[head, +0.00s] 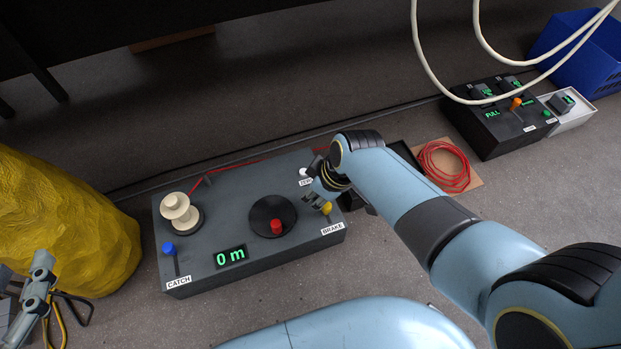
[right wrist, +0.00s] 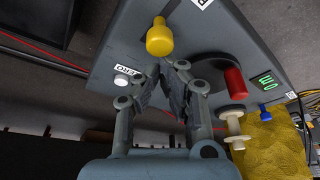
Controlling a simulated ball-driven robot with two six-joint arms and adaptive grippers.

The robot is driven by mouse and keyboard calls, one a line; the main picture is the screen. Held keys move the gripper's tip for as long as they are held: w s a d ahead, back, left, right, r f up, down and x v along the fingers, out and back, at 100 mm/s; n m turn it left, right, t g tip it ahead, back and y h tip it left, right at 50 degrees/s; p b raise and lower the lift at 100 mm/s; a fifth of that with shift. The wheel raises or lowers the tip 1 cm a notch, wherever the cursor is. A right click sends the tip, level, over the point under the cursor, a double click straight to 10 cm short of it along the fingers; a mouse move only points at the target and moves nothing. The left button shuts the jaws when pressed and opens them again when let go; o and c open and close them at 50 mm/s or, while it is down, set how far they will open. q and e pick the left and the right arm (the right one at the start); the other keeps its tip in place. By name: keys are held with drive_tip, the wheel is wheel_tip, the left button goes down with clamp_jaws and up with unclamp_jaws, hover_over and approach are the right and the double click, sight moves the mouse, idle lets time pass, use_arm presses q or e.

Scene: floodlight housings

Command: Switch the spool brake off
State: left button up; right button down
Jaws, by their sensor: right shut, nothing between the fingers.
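The dark grey spool box (head: 205,235) stands on the floor, with a display reading 0 m. Its yellow brake knob (head: 326,208) is at the right end, near the BRAKE label; it shows large in the right wrist view (right wrist: 160,38). I cannot tell the brake's setting. My right gripper (head: 315,199) is over the box's right end, close to the knob. In the right wrist view its fingertips (right wrist: 170,66) are together and empty, just below the knob in the picture; contact is unclear. My left gripper (head: 42,270) is partly in view at the lower left, its opening unclear.
The box also carries a red knob (head: 277,226) on a black disc, a cream spool (head: 180,213), a blue catch knob (head: 168,248) and a white button (head: 304,172). A yellow sack (head: 70,225) stands left. A red cable coil (head: 445,165) lies to the right.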

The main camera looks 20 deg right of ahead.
drive_tip(key=shift+s+d+p, duration=0.1)
drive_tip(key=shift+s+p, duration=0.55)
drive_tip(key=shift+s, duration=0.3)
use_arm(q)
drive_tip(key=s+f+g, duration=0.4)
drive_tip(key=s+f, duration=0.2)
drive_tip(key=shift+a+f+n+y, duration=0.3)
drive_tip(key=shift+a+f, duration=0.05)
drive_tip(key=shift+a, duration=0.05)
use_arm(e)
drive_tip(key=shift+s, duration=0.2)
drive_tip(key=shift+f, duration=0.1)
